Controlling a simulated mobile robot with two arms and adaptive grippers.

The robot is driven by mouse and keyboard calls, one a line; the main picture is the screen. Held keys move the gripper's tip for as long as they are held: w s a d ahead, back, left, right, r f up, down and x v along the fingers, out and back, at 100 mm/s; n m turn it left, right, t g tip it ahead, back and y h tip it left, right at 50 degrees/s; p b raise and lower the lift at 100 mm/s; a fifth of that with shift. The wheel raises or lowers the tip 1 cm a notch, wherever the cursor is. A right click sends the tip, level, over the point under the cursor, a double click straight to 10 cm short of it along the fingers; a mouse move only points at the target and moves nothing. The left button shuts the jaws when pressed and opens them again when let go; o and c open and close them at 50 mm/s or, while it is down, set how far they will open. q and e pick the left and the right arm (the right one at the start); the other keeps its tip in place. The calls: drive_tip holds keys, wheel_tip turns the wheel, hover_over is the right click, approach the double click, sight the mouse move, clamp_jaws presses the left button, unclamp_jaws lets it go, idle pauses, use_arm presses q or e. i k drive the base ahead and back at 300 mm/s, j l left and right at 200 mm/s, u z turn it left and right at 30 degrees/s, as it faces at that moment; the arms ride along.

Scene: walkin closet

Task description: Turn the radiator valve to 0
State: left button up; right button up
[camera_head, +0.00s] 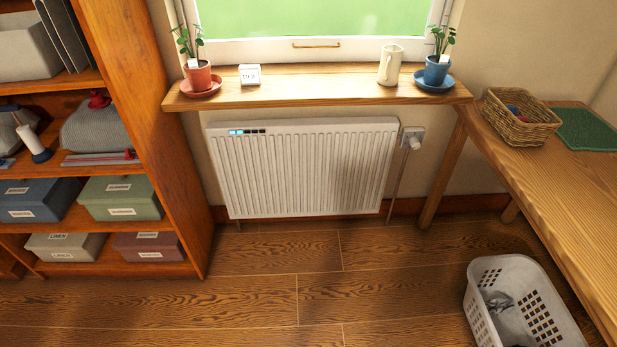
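A white ribbed radiator (302,168) is mounted on the wall below the window sill. Its white valve knob (414,142) sticks out at the upper right of the radiator, in front of a light plate, with a pipe running down from it. The valve's number marks are too small to read. A small strip display (247,132) with blue lit parts is at the radiator's upper left. Neither of my grippers is in view.
A wooden sill (320,90) above holds two potted plants, a small white block and a cream jug. A wooden table (545,185) with a wicker basket (521,116) stands right of the valve. A white laundry basket (480,295) is on the floor. Shelves stand left; the floor before the radiator is clear.

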sight(415, 144)
drive_tip(key=i+z, duration=0.2)
drive_tip(key=i, duration=0.4)
drive_tip(key=i+z, duration=0.25)
drive_tip(key=i, duration=0.35)
drive_tip(key=i+j+z, duration=0.2)
drive_tip(key=i, duration=0.4)
drive_tip(key=l, duration=0.1)
